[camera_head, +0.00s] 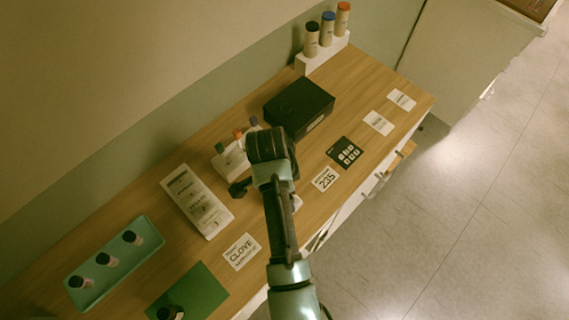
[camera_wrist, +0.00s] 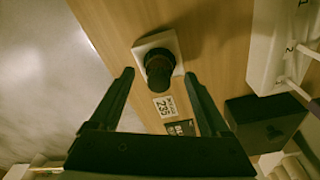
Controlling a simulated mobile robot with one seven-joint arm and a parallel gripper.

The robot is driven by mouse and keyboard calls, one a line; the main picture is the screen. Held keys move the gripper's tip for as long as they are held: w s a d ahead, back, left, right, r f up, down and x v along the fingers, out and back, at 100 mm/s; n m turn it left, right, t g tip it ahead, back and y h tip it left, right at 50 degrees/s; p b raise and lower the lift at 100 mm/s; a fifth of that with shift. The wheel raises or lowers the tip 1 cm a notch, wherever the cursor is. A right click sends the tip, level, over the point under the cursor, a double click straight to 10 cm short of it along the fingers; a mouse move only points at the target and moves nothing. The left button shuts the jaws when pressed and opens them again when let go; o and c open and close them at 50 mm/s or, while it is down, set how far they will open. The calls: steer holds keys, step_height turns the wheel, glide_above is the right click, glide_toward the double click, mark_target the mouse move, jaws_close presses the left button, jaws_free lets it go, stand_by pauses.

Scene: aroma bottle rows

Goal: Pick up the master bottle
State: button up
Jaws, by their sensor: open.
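In the wrist view a dark-capped bottle (camera_wrist: 159,68) stands on a square white pad (camera_wrist: 143,48); it is likely the master bottle, but I read no name on it. My gripper (camera_wrist: 159,76) is open, with one finger to each side of the bottle in the picture. The fingers look apart from it, and nothing is held. In the head view my arm hides this bottle; only a bit of the white pad (camera_head: 297,202) shows beside the arm. A dark part of my gripper (camera_head: 240,187) shows left of the arm.
A black box (camera_head: 300,105) and a small rack (camera_head: 230,160) of bottles stand behind my arm. A white sign board (camera_head: 196,200), a teal tray (camera_head: 72,290) of bottles and a green mat (camera_head: 205,295) lie left. Three tall bottles (camera_head: 327,30) stand at the back. Cards (camera_head: 326,178) lie along the front.

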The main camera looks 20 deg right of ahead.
steer(key=shift+s+f, duration=0.15)
steer(key=shift+f, duration=0.5)
jaws_close()
step_height(320, 180, up, 10)
steer(key=shift+r, duration=0.1)
stand_by(0.3)
stand_by(0.6)
